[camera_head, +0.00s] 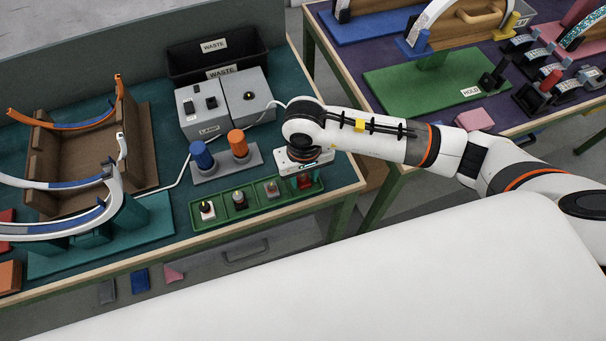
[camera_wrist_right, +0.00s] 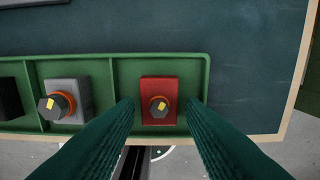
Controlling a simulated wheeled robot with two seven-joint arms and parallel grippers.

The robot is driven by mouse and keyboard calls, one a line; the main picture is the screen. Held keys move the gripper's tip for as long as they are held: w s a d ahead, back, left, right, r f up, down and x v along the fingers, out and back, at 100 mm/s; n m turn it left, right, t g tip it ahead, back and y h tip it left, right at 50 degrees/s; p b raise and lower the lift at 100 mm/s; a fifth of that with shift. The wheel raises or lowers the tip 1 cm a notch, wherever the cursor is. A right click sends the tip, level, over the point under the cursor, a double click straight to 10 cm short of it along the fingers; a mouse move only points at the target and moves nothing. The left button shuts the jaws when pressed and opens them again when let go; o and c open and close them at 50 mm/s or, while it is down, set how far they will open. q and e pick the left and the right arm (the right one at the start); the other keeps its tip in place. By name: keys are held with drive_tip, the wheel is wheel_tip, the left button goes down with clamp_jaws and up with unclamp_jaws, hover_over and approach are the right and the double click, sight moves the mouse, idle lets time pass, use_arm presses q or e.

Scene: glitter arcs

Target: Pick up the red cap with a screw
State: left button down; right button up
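The red cap (camera_wrist_right: 149,86) is a small red block with a grey screw (camera_wrist_right: 160,107) in an orange ring on top, marked yellow. It sits in the end compartment of the green tray (camera_wrist_right: 240,57). In the head view the red cap (camera_head: 304,182) shows just under my right gripper (camera_head: 302,175). In the right wrist view the two green fingers of my right gripper (camera_wrist_right: 160,112) are apart, one on each side of the cap, with nothing held. I cannot tell how far above the cap the fingertips are. My left gripper is not in view.
A grey cap with a screw (camera_wrist_right: 72,88) stands in the compartment beside it. Behind the tray are a holder with blue (camera_head: 202,155) and orange knobs (camera_head: 238,144), a grey lamp box (camera_head: 200,108) and a black waste bin (camera_head: 185,60). The table's wooden edge (camera_wrist_right: 285,110) is close.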

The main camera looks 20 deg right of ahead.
drive_tip(key=shift+f, duration=0.35)
drive_tip(key=shift+c, duration=0.6)
drive_tip(key=c, duration=0.6)
drive_tip(key=shift+r, duration=0.1)
